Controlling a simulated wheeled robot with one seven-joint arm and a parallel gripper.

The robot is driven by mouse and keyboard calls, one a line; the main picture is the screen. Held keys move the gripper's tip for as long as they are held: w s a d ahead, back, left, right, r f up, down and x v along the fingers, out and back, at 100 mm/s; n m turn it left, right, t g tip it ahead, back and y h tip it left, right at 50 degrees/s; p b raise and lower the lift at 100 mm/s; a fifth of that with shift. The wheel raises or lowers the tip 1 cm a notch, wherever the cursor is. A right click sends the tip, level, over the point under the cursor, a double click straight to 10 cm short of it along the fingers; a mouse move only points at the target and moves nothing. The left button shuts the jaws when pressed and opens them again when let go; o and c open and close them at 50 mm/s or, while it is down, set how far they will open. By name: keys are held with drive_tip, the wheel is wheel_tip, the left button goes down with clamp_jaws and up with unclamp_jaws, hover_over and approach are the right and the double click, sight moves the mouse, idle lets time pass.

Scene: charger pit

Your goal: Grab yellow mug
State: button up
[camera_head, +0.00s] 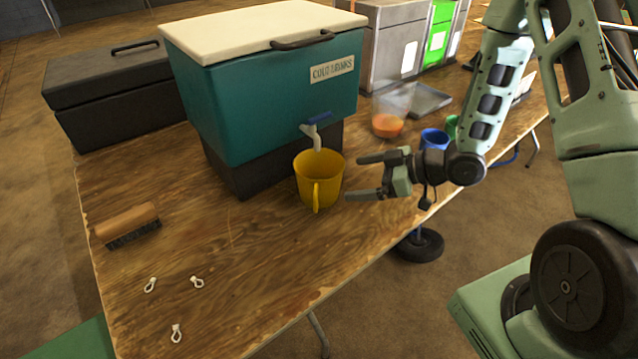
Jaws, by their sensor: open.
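The yellow mug (331,187) stands upright on the wooden table, below and in front of the tap (316,132) of a teal drink cooler. Its handle faces toward me, slightly left of its middle. My gripper (354,178) is just right of the mug, with its two fingers spread apart and pointing left at it. The jaws are open and nothing is between them. The fingertips look very close to the mug's right side, but I cannot tell whether they touch it.
The teal cooler (262,95) with a white lid stands right behind the mug. A blue mug (434,139) and an orange-filled clear container (387,125) stand behind my gripper. A brush (127,224) and small white hooks (176,333) lie at left. The table's front is mostly clear.

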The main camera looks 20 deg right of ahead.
sight(341, 179)
drive_tip(key=x, duration=0.8)
drive_tip(key=shift+w+a+f+p, duration=0.15)
drive_tip(key=shift+w+p, duration=0.05)
drive_tip(key=shift+p, duration=0.1)
drive_tip(key=c, duration=0.9)
